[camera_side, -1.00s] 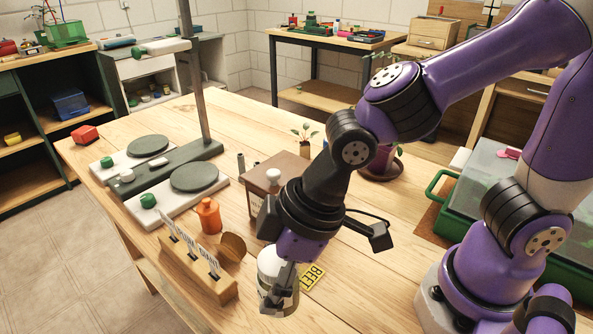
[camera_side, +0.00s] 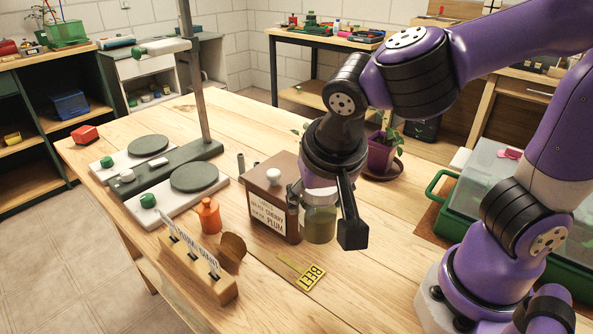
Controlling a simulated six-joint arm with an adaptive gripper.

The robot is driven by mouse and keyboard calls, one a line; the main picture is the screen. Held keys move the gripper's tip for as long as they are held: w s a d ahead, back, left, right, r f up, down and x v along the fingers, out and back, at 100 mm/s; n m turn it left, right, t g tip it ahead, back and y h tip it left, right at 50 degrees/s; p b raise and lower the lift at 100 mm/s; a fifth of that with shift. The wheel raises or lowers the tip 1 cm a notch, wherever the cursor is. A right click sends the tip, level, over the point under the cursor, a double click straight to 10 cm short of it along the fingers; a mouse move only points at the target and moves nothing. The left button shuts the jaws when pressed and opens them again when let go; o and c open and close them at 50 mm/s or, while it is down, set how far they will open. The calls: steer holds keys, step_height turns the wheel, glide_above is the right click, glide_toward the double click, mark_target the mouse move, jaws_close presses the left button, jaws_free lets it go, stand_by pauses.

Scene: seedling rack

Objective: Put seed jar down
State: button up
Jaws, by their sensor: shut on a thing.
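The seed jar (camera_side: 320,222) is clear glass with a pale lid and greenish-brown contents. It is upright, just right of the brown wooden box. My gripper (camera_side: 322,214) comes down over it from above and is shut on it, one finger at its left and the other at its front right. The upper part of the jar is partly hidden by the gripper. I cannot tell whether its base touches the table.
The brown box (camera_side: 270,204) with a plum label stands close to the jar's left. A yellow BEET tag (camera_side: 311,278) lies in front. An orange bottle (camera_side: 209,215) and wooden label rack (camera_side: 205,273) are at left. A potted plant (camera_side: 381,152) stands behind. Bare tabletop lies to the right.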

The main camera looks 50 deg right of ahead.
steer(key=s+d+m+g+h, duration=0.2)
steer(key=d+m+g, duration=0.3)
steer(key=d+m, duration=0.75)
steer(key=shift+s+d+f+m+y, duration=0.1)
steer(key=shift+d+f+m, duration=0.3)
steer(key=shift+d+f, duration=1.25)
steer(key=shift+s+d+f+m+y, duration=0.1)
steer(key=shift+d+f+m, duration=0.35)
steer(key=shift+d+f, duration=1.25)
steer(key=shift+s+d+f+m+y, duration=0.1)
steer(key=shift+d+f+m, duration=0.3)
steer(key=shift+d+f, duration=1.25)
steer(key=shift+a+f, duration=0.15)
steer(key=shift+f, duration=0.15)
steer(key=o, duration=1.3)
steer(key=shift+c, duration=0.2)
